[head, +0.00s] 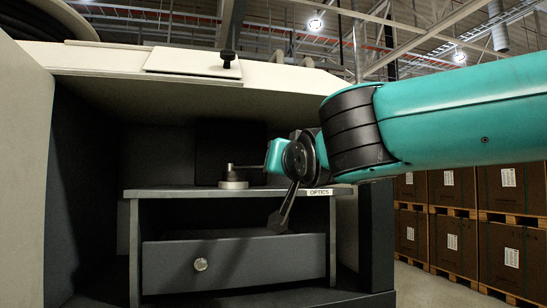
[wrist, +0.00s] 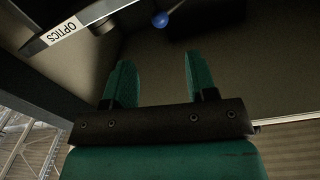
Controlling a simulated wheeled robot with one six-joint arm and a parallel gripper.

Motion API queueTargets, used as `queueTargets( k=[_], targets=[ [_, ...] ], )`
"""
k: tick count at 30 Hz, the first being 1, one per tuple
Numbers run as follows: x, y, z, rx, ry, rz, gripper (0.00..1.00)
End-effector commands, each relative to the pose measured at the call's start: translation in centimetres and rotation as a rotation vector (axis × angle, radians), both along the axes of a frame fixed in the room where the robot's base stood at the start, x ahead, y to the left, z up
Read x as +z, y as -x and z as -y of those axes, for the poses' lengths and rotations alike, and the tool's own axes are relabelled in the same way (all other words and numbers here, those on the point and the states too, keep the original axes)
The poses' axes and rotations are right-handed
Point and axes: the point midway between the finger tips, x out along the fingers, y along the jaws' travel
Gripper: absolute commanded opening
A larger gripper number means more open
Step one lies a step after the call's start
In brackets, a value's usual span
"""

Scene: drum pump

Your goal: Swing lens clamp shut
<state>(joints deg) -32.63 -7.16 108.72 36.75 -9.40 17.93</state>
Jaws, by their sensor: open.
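The lens clamp (head: 233,181) is a round metal base with a short post and a thin arm pointing right, on the shelf marked OPTICS. The arm's right end is hidden behind my gripper (head: 272,155) in the head view, so I cannot tell whether they touch. In the wrist view my gripper (wrist: 158,62) has two teal fingers spread apart with nothing between them. A blue ball knob (wrist: 160,19) lies beyond the fingertips, apart from them. I cannot tell for sure whether it belongs to the clamp.
The OPTICS shelf (head: 165,193) has its front edge below my gripper; its label also shows in the wrist view (wrist: 62,31). A cabinet wall (head: 25,150) stands left. Boxes on pallets (head: 455,240) stand far right.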

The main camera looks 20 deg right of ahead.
Motion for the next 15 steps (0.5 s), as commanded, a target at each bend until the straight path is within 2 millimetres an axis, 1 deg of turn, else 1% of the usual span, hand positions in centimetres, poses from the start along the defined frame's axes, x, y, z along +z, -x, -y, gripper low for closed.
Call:
queueTargets(
  k=[1, 6, 9, 12, 15],
  targets=[
    [0.5, -1.3, 0.3, -0.005, 0.001, -0.004, 0.52],
    [0.4, -5.2, 0.5, -0.004, 0.002, -0.005, 0.52],
    [0.4, -7.0, 0.5, -0.002, 0.001, -0.004, 0.52],
    [0.3, -8.5, 0.6, -0.001, 0.001, -0.003, 0.52],
    [0.2, -9.4, 0.6, 0.001, 0.0, -0.003, 0.52]
  ],
)
